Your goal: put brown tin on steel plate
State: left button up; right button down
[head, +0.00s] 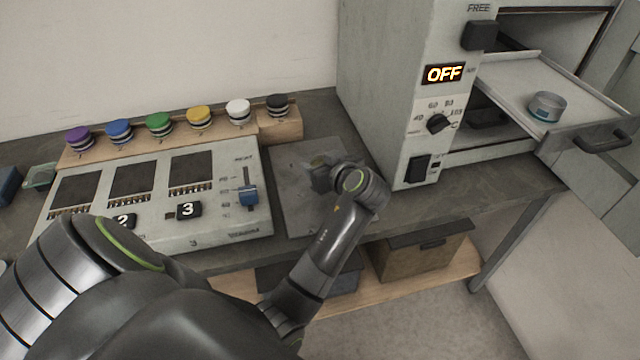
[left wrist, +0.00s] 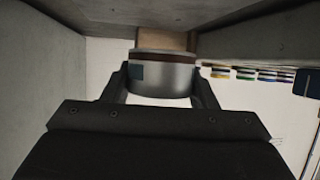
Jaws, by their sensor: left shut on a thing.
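My left gripper (head: 320,178) is over the steel plate (head: 290,205), which lies on the bench between the control panel and the tall grey cabinet. In the left wrist view the left gripper (left wrist: 165,88) is shut on the brown tin (left wrist: 170,78), a short silver cylinder with a brown band and a blue-grey label. In the head view the gripper and arm mostly hide this tin. I cannot tell whether it touches the plate. My right gripper is not in view.
The grey cabinet (head: 385,90) reading OFF rises beside the plate. The control panel (head: 150,205) lies to the left, with a wooden rack (head: 180,138) of several coloured-lid jars behind it.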

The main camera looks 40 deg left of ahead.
pick_arm(q)
notch_tip(320, 180, down, 2)
jog(key=shift+f, duration=0.2)
notch_tip(320, 180, down, 4)
jog(key=shift+r, duration=0.1)
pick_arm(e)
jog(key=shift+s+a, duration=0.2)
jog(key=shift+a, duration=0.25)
pick_arm(q)
jog(key=shift+f, duration=0.25)
jog(key=o, duration=1)
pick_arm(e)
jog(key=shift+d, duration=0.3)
pick_arm(q)
jog(key=shift+r, duration=0.15)
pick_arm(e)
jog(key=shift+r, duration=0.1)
pick_arm(q)
jog(key=shift+r, duration=0.1)
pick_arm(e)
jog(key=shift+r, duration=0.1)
